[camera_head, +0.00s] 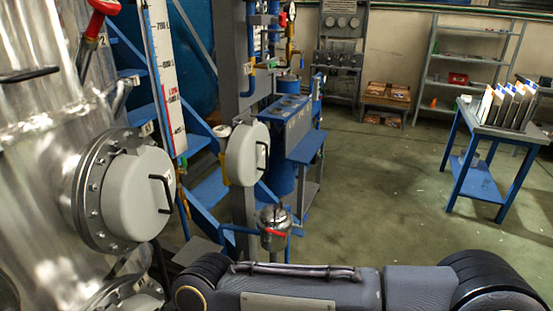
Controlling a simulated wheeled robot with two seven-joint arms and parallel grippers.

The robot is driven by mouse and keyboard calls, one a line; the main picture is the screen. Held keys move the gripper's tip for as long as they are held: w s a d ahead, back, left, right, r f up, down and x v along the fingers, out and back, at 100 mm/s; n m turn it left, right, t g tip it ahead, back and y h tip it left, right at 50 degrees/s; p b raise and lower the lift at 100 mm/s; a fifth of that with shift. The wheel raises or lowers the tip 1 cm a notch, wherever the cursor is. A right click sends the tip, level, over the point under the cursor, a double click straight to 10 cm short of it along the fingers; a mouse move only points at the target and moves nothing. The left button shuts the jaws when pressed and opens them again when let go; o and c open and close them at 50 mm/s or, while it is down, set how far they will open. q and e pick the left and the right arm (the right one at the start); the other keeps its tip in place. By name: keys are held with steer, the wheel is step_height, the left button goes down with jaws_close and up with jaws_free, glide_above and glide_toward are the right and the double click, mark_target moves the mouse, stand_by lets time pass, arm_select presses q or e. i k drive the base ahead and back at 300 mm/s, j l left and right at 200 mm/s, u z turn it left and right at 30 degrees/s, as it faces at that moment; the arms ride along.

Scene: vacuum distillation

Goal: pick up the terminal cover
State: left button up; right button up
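I cannot tell for sure which part is the terminal cover. A large round grey cover (138,196) with a black handle sits on a bolted flange of the steel vessel at the left. A smaller round grey cover (241,156), also with a black handle, is at the grey column right of it. Neither of my grippers is in view. One of my arm links lies across the bottom of the view, below and in front of both covers.
The steel vessel (40,150) fills the left side. Blue stairs (205,190) and a small metal valve or pot (273,218) are near the column. A blue table (480,180) with upright folders stands at the right. The green floor (385,195) between is clear.

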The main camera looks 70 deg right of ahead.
mark_target(247, 153)
steer(key=z, duration=2.2)
steer(key=i+l+u, duration=0.6)
steer(key=l+u, duration=0.2)
steer(key=i+l+u, duration=0.2)
steer(key=l+u, duration=0.15)
steer(key=l, duration=0.1)
